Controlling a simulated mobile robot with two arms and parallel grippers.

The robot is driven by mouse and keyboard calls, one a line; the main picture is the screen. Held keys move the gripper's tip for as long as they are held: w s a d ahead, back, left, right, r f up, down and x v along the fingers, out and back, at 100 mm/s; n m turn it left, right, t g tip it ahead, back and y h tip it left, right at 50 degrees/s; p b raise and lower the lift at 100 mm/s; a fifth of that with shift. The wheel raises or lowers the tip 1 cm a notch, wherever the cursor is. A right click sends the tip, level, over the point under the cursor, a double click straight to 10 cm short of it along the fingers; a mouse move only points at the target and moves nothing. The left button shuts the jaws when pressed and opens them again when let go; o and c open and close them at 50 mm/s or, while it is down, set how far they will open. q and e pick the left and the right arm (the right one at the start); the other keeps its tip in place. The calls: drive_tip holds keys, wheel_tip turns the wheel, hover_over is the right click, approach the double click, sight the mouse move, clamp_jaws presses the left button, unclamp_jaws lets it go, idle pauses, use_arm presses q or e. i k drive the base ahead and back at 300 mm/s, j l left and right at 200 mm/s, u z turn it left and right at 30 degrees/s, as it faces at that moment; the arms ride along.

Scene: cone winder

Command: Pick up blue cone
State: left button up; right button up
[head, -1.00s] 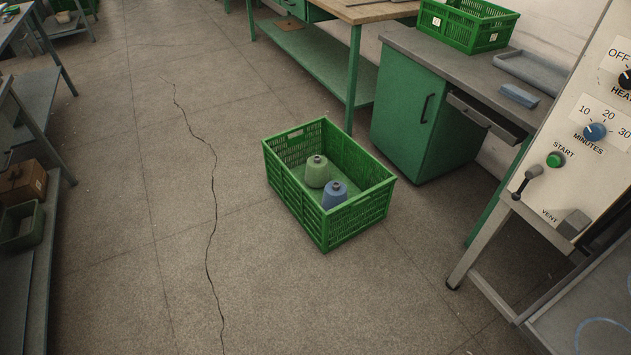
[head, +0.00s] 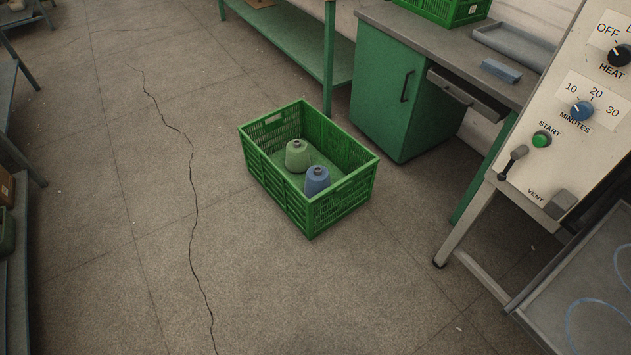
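The blue cone (head: 317,181) stands upright inside a green plastic crate (head: 275,189) on the floor. Its lower part is partly hidden by the crate's near wall. A light green cone (head: 298,156) stands beside it, a little farther back and to the left. Neither of my grippers shows in the head view.
A green cabinet under a grey worktop (head: 386,90) stands behind the crate to the right. A control panel (head: 560,125) on a metal stand is at the right, with a grey tray (head: 590,300) below it. Cracked floor (head: 110,230) lies open to the left and in front.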

sight(317, 179)
drive_tip(key=i+j+u, duration=0.5)
drive_tip(key=i+u, duration=0.2)
drive_tip(key=i, duration=0.15)
drive_tip(key=i+j+u, duration=0.1)
drive_tip(key=i+u, duration=0.25)
drive_tip(key=i+j+u, duration=0.1)
drive_tip(key=i, duration=2.15)
drive_tip(key=i+z, duration=0.25)
drive_tip(key=i, duration=0.25)
drive_tip(key=i+z, duration=0.25)
drive_tip(key=i, duration=0.25)
drive_tip(key=i+j+z, duration=0.1)
drive_tip(key=i+z, duration=0.15)
drive_tip(key=i, duration=0.25)
drive_tip(key=i+j+z, duration=0.25)
drive_tip(key=i, duration=0.2)
drive_tip(key=i+l+z, duration=0.15)
drive_tip(key=z, duration=0.35)
drive_tip(key=i+z, duration=0.6)
drive_tip(key=z, duration=0.35)
drive_tip(key=i+j+z, duration=0.15)
drive_tip(key=z, duration=0.35)
drive_tip(key=i+j+z, duration=0.25)
drive_tip(key=z, duration=0.2)
